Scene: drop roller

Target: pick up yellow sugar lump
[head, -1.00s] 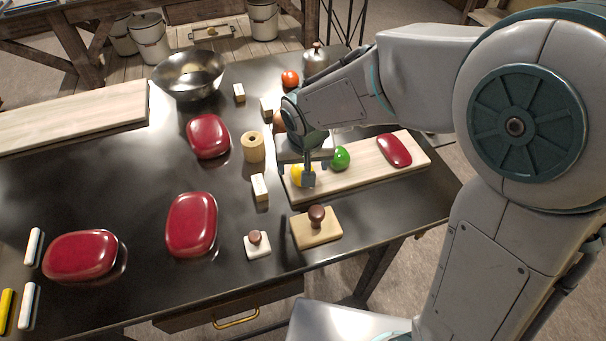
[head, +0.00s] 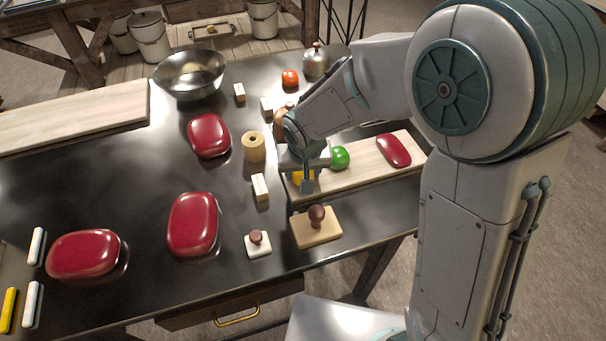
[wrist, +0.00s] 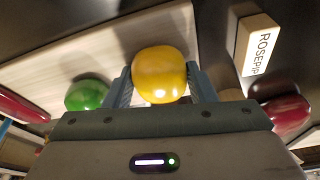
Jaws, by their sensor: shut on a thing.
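The yellow sugar lump (wrist: 160,75) is a smooth, glossy, rounded piece. In the wrist view it sits between the two fingers of my gripper (wrist: 160,88), which is shut on it. In the head view the lump (head: 298,177) is mostly hidden behind my gripper (head: 307,184), at the left end of a pale wooden board (head: 360,172). I cannot tell whether the lump touches the board. A green lump (head: 340,157) lies on the board just to the right, and also shows in the wrist view (wrist: 88,95).
A dark red piece (head: 394,150) lies at the board's right end. A wooden block with a brown knob (head: 317,228) stands in front of the board. A labelled block (head: 260,187) and a wooden roller (head: 254,147) stand left. Bare table lies between the red lidded dishes (head: 193,224).

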